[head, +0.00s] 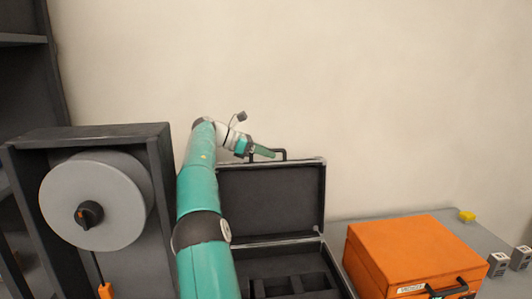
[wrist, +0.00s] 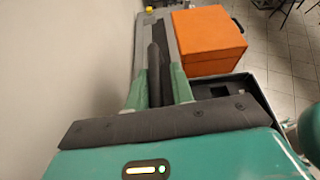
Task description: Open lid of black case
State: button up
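The black case (head: 290,268) sits behind my arm with its lid (head: 270,197) raised, standing near upright by the wall. The dark inside of the lid and a divided interior show; my arm hides the left part. A black handle (head: 282,154) rises from the lid's top edge. My gripper (head: 264,152) is at the handle's left part. In the wrist view, my gripper's two green fingers (wrist: 158,80) are close in on both sides of a dark bar, which looks like the handle (wrist: 155,70). Part of the case (wrist: 222,88) shows at the right.
An orange case (head: 408,252) stands on the grey table (head: 350,225) right of the black case. A yellow block (head: 466,216) and grey cubes (head: 499,263) are farther right. A dark frame with a grey reel (head: 92,200) stands left of my arm. The wall is close behind.

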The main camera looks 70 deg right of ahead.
dwell(0.3)
jog(key=shift+d+r, duration=0.1)
jog(key=shift+r, duration=1.25)
jog(key=shift+s+a+r, duration=0.25)
jog(key=shift+a+r, duration=0.6)
jog(key=shift+r, duration=0.25)
jog(key=s+a+r, duration=0.5)
jog(key=a+r, duration=0.3)
jog(key=a, duration=0.3)
jog(key=shift+a, duration=0.2)
